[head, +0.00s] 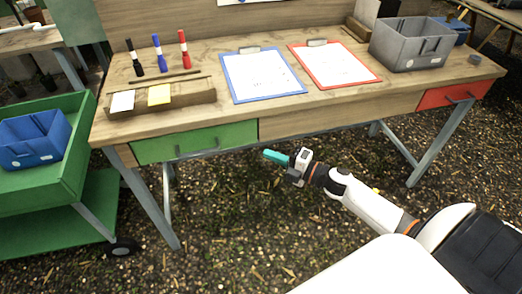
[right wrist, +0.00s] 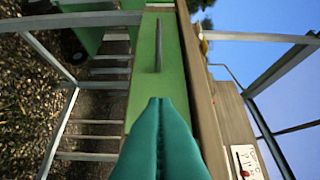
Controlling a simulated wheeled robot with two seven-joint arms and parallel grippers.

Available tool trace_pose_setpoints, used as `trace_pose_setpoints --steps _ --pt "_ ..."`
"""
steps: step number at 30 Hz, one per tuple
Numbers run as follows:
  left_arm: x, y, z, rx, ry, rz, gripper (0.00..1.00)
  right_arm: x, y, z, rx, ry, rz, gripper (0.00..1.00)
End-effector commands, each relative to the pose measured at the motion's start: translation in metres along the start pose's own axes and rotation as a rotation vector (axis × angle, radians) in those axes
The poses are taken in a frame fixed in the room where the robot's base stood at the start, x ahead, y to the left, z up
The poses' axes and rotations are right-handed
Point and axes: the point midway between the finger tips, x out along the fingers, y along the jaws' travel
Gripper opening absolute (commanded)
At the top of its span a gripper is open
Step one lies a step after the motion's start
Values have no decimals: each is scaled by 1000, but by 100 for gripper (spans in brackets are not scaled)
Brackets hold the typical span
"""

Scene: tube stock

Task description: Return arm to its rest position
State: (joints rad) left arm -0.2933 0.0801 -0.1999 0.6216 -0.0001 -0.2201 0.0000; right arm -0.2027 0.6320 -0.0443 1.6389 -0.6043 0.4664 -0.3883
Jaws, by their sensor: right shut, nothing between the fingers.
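My right gripper (head: 275,156) has teal fingers and is in front of the wooden table, below the tabletop, near the right end of the green drawer. Its fingers are shut together and hold nothing; they also fill the lower middle of the right wrist view (right wrist: 160,110). The white right arm reaches in from the lower right of the head view. In the right wrist view the green drawer front (right wrist: 145,75) with its handle lies ahead of the fingertips. My left gripper is not in the head view.
The wooden table (head: 225,115) holds a blue clipboard (head: 228,88), a red clipboard (head: 375,77), three markers, a wooden tray (head: 190,101) with note pads and a grey bin (head: 408,52). A red drawer (head: 440,96) is at right. A green cart (head: 62,185) with a blue bin (head: 35,150) stands left. The gravel below is open.

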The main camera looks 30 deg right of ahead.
Motion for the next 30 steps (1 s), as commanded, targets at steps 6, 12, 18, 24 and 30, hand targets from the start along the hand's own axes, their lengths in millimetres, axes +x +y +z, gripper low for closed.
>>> trace_pose_setpoints --steps 6,12,18,24,30 --pt "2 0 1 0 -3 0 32 -28 1 1 2 0 1 0" --pt "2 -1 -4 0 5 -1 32 -35 0 1 0 -2 0 0" --pt "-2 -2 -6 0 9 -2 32 -38 15 -6 59 45 24 0" --pt "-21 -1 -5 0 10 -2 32 -72 119 -22 416 326 175 0" --pt "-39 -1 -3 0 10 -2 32 -140 251 19 826 668 392 0"
